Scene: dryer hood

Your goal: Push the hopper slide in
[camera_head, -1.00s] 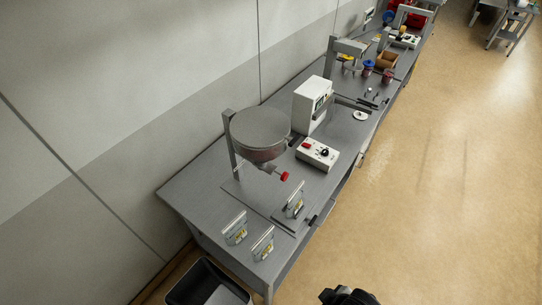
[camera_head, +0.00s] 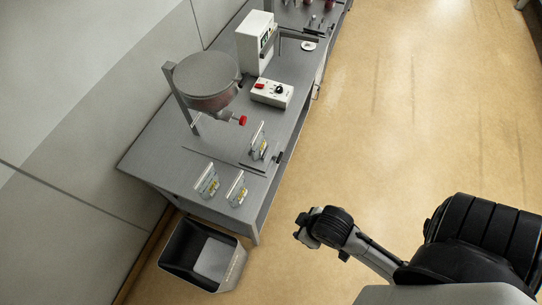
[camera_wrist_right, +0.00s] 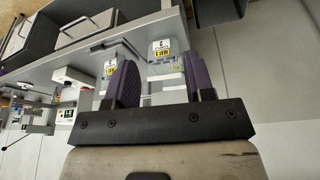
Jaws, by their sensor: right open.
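The round grey hopper (camera_head: 207,82) stands on a post at the near part of the bench. Below its bowl is a narrow outlet, and the slide's red knob (camera_head: 242,120) sticks out to the right of it. How far out the slide sits is too small to tell. My right gripper (camera_head: 306,229) is in the air over the floor, right of the bench's near end and well apart from the hopper. In the right wrist view its two purple-padded fingers (camera_wrist_right: 154,84) are apart with nothing gripped. My left gripper is not in view.
Clear bags or stands with yellow labels (camera_head: 207,182) are on the near end of the bench (camera_head: 150,160). A control box (camera_head: 272,92) and a white machine (camera_head: 256,43) stand behind the hopper. An open grey bin (camera_head: 235,268) is on the floor. The floor to the right is clear.

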